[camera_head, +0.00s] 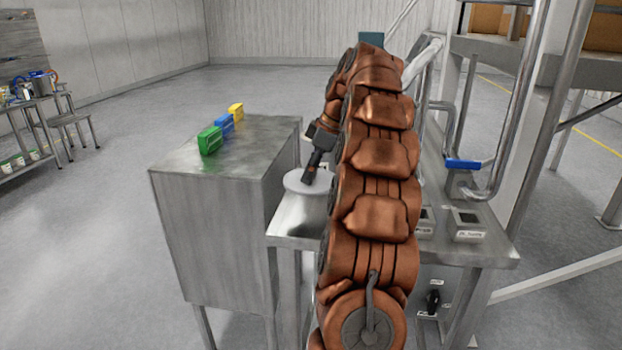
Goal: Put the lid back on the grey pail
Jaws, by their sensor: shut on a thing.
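A pale round disc, which looks like the lid (294,183), is at the left end of the steel machine table, beside the cabinet. My gripper (309,178) reaches down onto its top and is shut on it, seemingly at the middle. I cannot tell whether the lid hangs above the table or rests on something. No grey pail can be made out; my arm covers much of the table to the right of the lid.
A steel cabinet (215,225) stands left of the table (290,232), with green (209,140), blue (224,123) and yellow (236,111) boxes on top. Small control boxes (468,225) and metal pipes (520,90) are on the right. Open floor lies behind and left.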

